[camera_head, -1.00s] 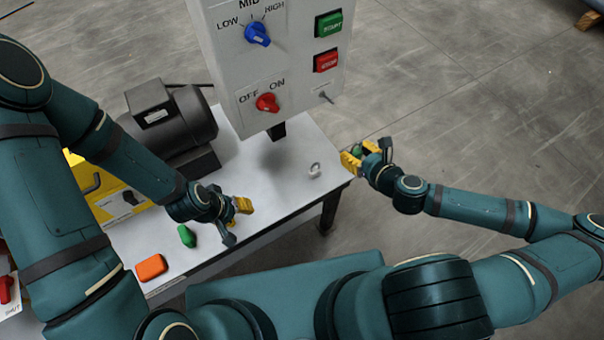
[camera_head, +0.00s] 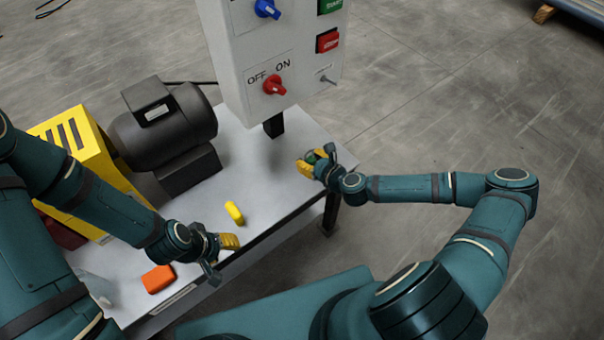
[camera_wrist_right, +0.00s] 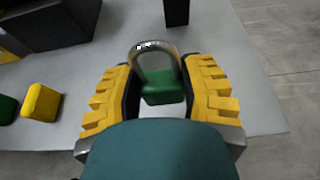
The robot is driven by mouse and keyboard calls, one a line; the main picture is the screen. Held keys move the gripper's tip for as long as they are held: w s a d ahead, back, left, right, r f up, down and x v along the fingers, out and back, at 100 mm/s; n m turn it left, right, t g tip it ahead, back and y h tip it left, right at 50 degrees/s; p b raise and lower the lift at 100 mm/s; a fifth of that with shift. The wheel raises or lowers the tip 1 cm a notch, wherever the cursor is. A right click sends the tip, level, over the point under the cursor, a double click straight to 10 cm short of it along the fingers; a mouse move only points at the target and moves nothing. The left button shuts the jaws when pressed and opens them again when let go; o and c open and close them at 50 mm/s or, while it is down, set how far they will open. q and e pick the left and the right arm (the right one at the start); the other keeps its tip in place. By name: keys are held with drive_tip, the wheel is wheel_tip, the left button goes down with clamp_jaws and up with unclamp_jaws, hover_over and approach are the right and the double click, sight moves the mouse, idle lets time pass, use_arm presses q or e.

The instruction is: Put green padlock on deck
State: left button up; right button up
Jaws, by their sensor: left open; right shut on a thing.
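My right gripper (camera_head: 311,163) is shut on the green padlock (camera_wrist_right: 163,88). In the right wrist view the green body sits between the yellow fingers (camera_wrist_right: 163,105), with the steel shackle pointing away from the wrist. The grey deck (camera_head: 270,185) shows behind the padlock. In the head view this gripper is over the deck's right end; I cannot tell whether the padlock touches the surface. My left gripper (camera_head: 226,258) is open over the deck's front edge.
A yellow piece (camera_head: 234,212) and an orange block (camera_head: 158,279) lie on the deck. The right wrist view also shows a green piece (camera_wrist_right: 8,108). A black motor (camera_head: 165,125), yellow box (camera_head: 65,145) and control panel (camera_head: 275,60) stand behind. Bare deck lies right of the motor.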

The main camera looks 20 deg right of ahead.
sight(309, 184)
wheel_tip(309, 184, down, 10)
drive_tip(key=shift+r+b, duration=0.15)
drive_tip(key=shift+b, duration=1.1)
drive_tip(key=o, duration=1.2)
drive_tip(key=shift+c, duration=0.2)
